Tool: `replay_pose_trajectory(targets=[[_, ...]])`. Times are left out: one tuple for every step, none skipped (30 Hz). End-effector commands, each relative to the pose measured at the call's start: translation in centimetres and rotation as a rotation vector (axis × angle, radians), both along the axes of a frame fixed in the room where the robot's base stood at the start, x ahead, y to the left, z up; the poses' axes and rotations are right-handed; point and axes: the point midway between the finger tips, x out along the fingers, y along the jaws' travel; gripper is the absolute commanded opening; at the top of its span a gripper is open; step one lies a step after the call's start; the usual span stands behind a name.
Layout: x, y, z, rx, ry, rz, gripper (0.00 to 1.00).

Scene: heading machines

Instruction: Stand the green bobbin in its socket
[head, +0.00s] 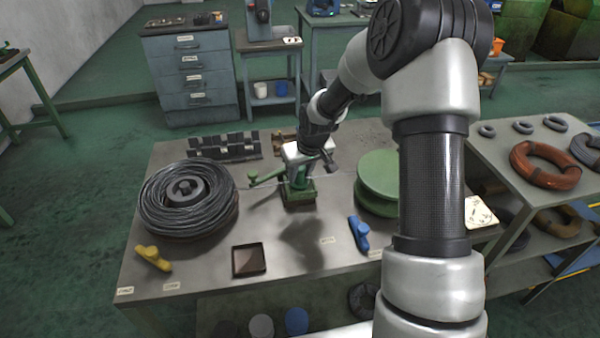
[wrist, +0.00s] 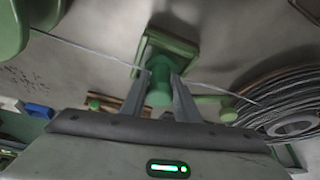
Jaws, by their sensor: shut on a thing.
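A green cylinder, which I take as the green bobbin (wrist: 159,88), sits between my fingers (wrist: 162,80) in the wrist view. My gripper (head: 300,170) is shut on it, over a small green square base (head: 299,196) in the middle of the bench. The base also shows in the wrist view (wrist: 185,47), just beyond the cylinder. I cannot tell whether the cylinder touches the base or is seated in it. My gripper and wrist hide most of this spot in the head view.
A wire coil (head: 187,199) lies left and a large green spool (head: 378,175) stands right, with a thin wire running between. A green handle (head: 265,177) sticks out left of the base. A dark tray (head: 249,261), yellow tool (head: 153,258) and blue tool (head: 359,234) lie in front.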

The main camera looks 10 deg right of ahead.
Motion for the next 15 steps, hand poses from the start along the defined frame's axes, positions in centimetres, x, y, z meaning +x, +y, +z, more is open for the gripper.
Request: replay_pose_trajectory(targets=[[0.02, 0.0, -0.34, 0.0, -0.001, 0.0, 0.04], [0.01, 0.0, -0.22, 0.0, 0.0, 0.0, 0.31], [0.01, 0.0, -0.17, 0.0, 0.0, 0.0, 0.38], [0.01, 0.0, -0.17, 0.0, 0.0, 0.0, 0.43], [0.0, 0.0, -0.17, 0.0, 0.0, 0.0, 0.47], [0.0, 0.0, -0.17, 0.0, 0.0, 0.0, 0.47], [0.0, 0.0, -0.17, 0.0, 0.0, 0.0, 0.47], [0.0, 0.0, -0.17, 0.0, 0.0, 0.0, 0.47], [0.0, 0.0, -0.16, 0.0, 0.0, 0.0, 0.47], [0.0, 0.0, -0.16, 0.0, 0.0, 0.0, 0.47], [0.0, -0.01, -0.16, 0.0, 0.0, 0.0, 0.47], [0.01, -0.01, -0.15, 0.0, 0.0, 0.0, 0.47], [0.01, -0.01, -0.09, 0.0, 0.0, 0.0, 0.47], [0.0, -0.01, 0.02, 0.0, 0.0, 0.0, 0.47], [0.01, -0.01, 0.3, 0.0, 0.0, 0.0, 0.47]])
